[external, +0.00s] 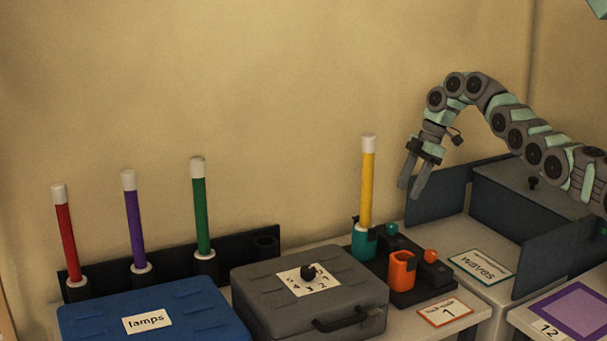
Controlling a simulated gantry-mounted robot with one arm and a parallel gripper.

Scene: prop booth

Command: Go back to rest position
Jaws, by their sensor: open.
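My gripper (413,190) hangs at the end of the arm with its fingers pointing down. It is open and empty, in the air to the right of the yellow stick (367,185). The yellow stick has a white tip and stands upright in a teal cup (364,243). The gripper appears apart from the stick and from the surface below.
Red (66,235), purple (133,220) and green (201,208) sticks stand in a dark rack (237,249). A blue "lamps" case (205,315), a grey case (245,290) and an orange cup (402,271) stand in front. Dark panels (437,195) rise beside a "waves" card (482,267).

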